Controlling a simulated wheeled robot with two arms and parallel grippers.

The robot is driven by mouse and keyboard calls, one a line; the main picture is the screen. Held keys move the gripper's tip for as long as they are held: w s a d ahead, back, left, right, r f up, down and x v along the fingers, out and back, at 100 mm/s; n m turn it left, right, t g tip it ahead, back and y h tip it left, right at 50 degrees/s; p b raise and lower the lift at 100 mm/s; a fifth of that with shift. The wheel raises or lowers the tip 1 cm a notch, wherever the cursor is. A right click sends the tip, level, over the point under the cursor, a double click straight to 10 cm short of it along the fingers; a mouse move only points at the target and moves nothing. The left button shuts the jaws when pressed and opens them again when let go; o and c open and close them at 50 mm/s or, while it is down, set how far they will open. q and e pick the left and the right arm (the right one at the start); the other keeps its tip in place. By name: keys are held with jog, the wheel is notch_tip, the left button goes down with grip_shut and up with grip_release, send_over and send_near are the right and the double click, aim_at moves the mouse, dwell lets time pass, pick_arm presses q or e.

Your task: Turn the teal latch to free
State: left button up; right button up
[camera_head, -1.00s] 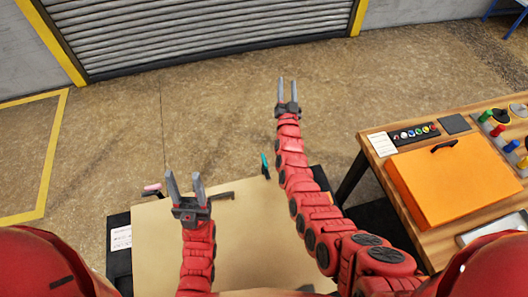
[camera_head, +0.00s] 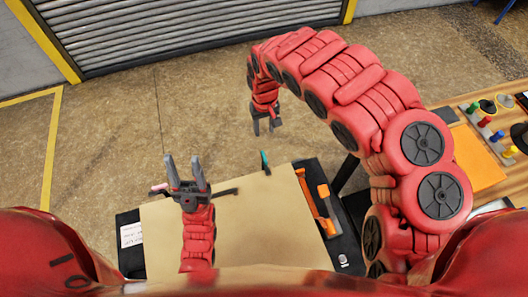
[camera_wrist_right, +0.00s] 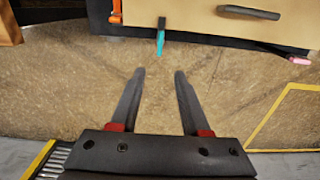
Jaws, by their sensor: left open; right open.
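The teal latch (camera_head: 265,160) is a small upright-looking tab at the far edge of the tan panel (camera_head: 240,235). It also shows in the right wrist view (camera_wrist_right: 160,42), hanging from the panel's edge at top centre. My right gripper (camera_head: 264,132) is open and empty, pointing down beyond the panel's far edge, a little above the latch in the head view. In the right wrist view its fingers (camera_wrist_right: 158,78) are apart, with the latch ahead between their lines and not touched. My left gripper (camera_head: 188,163) is open and empty over the panel's left part.
A dark handle (camera_head: 225,193) sits on the panel, and a pink tab (camera_head: 159,187) is at its far left corner. An orange part (camera_head: 315,205) lies on the dark right border. A wooden bench (camera_head: 470,115) with colored knobs stands right. Floor beyond is clear.

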jog(key=b, duration=0.4)
send_over(264, 156)
notch_tip(264, 156, down, 4)
notch_tip(264, 156, down, 11)
jog(key=p, duration=0.2)
jog(key=shift+p, duration=0.35)
jog(key=shift+s+a+f, duration=0.1)
jog(key=shift+f, duration=1.1)
grip_shut()
